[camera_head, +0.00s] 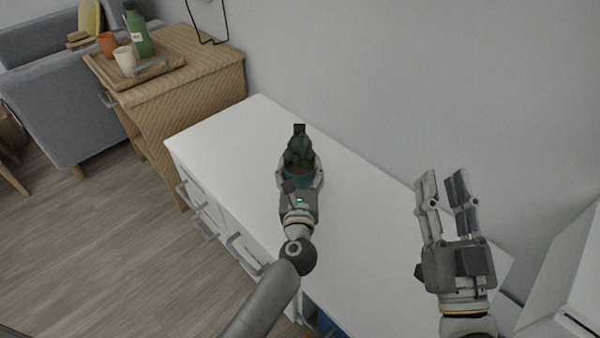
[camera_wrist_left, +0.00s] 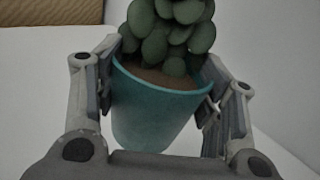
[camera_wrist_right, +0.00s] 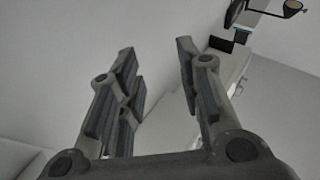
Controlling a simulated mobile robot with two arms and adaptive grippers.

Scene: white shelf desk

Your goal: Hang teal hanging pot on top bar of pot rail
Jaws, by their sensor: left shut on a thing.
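The teal hanging pot (camera_wrist_left: 155,115) holds a green leafy plant (camera_wrist_left: 170,30) and is upright. My left gripper (camera_head: 301,168) is shut on the pot, with one finger on each side of its rim. In the head view the plant (camera_head: 300,149) shows between the fingers, over the white desk top; I cannot tell its height above the desk. A dark piece (camera_head: 299,129) shows just behind the top of the plant. My right gripper (camera_head: 443,180) is open and empty, near the wall on the right. I cannot make out the pot rail in any view.
The white desk top (camera_head: 235,130) is mostly clear. A wicker cabinet (camera_head: 205,70) at the back left carries a tray with a green bottle (camera_head: 138,35) and cups. A black wire frame (camera_head: 207,38) is by the wall. A white box-like piece (camera_head: 565,270) stands at far right.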

